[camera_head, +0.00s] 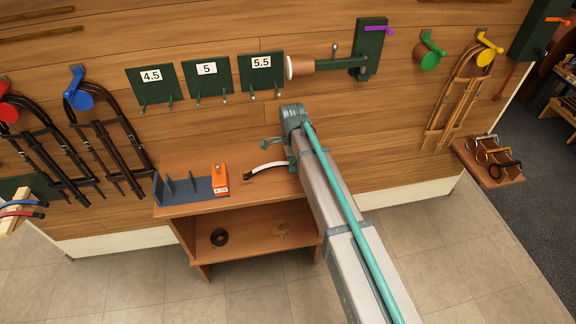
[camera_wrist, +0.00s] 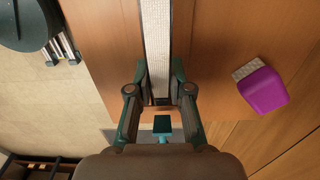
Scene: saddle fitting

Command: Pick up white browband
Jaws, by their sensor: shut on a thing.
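The white browband (camera_head: 266,167) is a slim, curved strip with dark ends, at the right part of the wooden bench top (camera_head: 205,157). My gripper (camera_head: 285,160) is at its right end, partly hidden behind my arm. In the wrist view the browband (camera_wrist: 157,45) runs as a pale textured strip from the top edge down between the two fingers. My gripper (camera_wrist: 159,92) is shut on it there, a finger on each side. I cannot tell whether the browband touches the bench or is just above it.
An orange labelled block (camera_head: 220,180) and a grey-blue divided rack (camera_head: 185,190) stand on the bench's left. A black ring (camera_head: 219,238) lies on the lower shelf. Numbered green panels (camera_head: 208,80) with pegs hang above. A purple block-like thing (camera_wrist: 263,92) shows in the wrist view.

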